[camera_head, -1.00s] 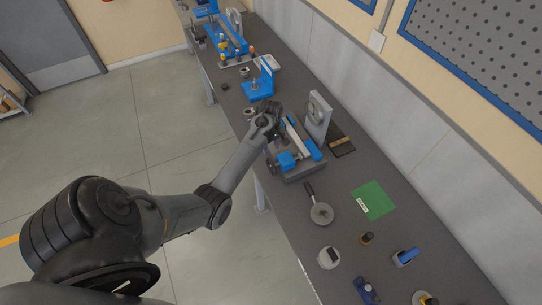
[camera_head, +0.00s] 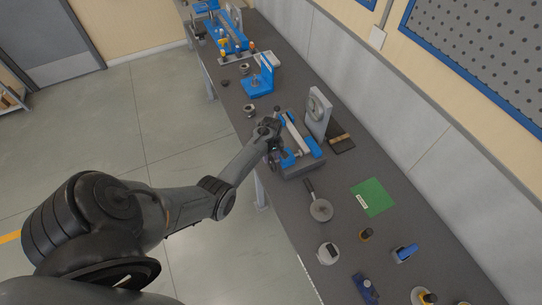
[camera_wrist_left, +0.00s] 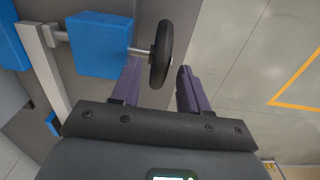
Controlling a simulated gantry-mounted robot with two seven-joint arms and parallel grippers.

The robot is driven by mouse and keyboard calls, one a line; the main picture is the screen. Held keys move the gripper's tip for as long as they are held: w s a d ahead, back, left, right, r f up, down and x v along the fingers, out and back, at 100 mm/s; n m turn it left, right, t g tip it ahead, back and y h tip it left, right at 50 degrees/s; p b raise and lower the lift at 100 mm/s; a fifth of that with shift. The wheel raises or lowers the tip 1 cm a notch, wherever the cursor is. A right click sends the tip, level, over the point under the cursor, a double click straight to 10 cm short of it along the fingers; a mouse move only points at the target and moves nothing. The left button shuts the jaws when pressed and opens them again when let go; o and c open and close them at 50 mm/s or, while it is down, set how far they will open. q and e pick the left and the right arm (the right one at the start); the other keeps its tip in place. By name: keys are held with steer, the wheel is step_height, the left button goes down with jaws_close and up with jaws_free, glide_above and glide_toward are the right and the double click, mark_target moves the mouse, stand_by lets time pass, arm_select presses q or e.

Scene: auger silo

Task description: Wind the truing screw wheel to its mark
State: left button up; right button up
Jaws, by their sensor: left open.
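The truing screw wheel is a dark hand wheel (camera_wrist_left: 161,54) on a short metal shaft, standing out of a blue block (camera_wrist_left: 98,44) in the left wrist view. In the head view the truing fixture (camera_head: 297,150), with its grey base and blue blocks, sits on the bench. My left gripper (camera_wrist_left: 160,72) is open, one finger on each side of the wheel's near part. I cannot tell whether either finger touches it. In the head view my left gripper (camera_head: 273,147) is at the fixture's left side and partly covers it. I cannot make out a mark on the wheel.
A grey upright stand with a dial (camera_head: 318,111) is close behind the fixture. A round pan-like tool (camera_head: 320,210) and a green sheet (camera_head: 373,197) lie nearer. A blue bracket (camera_head: 262,81) stands farther along. Open floor is left of the bench.

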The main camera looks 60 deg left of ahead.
arm_select(q)
jaws_close()
